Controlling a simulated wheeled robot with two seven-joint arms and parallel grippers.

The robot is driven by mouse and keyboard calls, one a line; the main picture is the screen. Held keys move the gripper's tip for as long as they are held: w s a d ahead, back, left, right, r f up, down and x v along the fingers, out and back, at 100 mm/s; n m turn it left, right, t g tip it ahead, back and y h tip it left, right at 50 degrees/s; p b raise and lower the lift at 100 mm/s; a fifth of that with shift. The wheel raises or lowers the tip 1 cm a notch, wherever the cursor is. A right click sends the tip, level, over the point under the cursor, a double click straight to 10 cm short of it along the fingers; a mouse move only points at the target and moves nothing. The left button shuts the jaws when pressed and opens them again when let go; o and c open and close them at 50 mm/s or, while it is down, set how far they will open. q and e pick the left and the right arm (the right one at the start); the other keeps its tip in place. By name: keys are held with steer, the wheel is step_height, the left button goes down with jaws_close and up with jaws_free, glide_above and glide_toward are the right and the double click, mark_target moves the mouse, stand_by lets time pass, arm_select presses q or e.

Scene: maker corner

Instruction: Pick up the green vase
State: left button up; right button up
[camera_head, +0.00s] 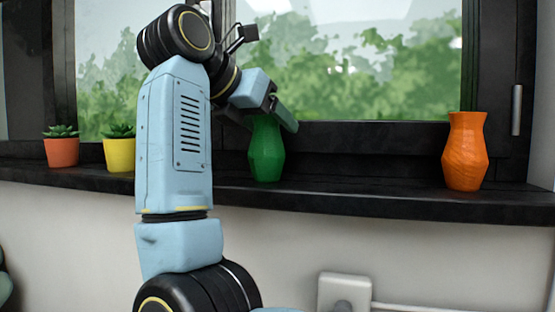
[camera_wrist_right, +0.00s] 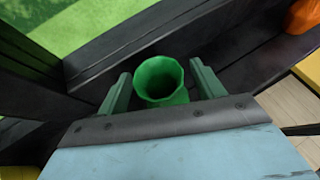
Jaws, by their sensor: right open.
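The green vase (camera_head: 266,152) stands upright on the dark window sill in the head view, its top partly hidden by my right gripper. My right gripper (camera_head: 272,112) is at the vase's upper part. In the right wrist view the round open mouth of the green vase (camera_wrist_right: 159,79) lies between the two green fingers of the right gripper (camera_wrist_right: 160,90). My left gripper does not show in either view.
An orange vase (camera_head: 465,152) stands on the sill (camera_head: 350,195) to the right, with free sill between it and the green vase. Potted succulents in an orange pot (camera_head: 62,152) and a yellow pot (camera_head: 119,155) stand at the left. The window frame (camera_head: 370,135) is close behind.

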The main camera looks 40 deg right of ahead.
steer(key=c, duration=1.3)
steer(key=shift+r, duration=0.1)
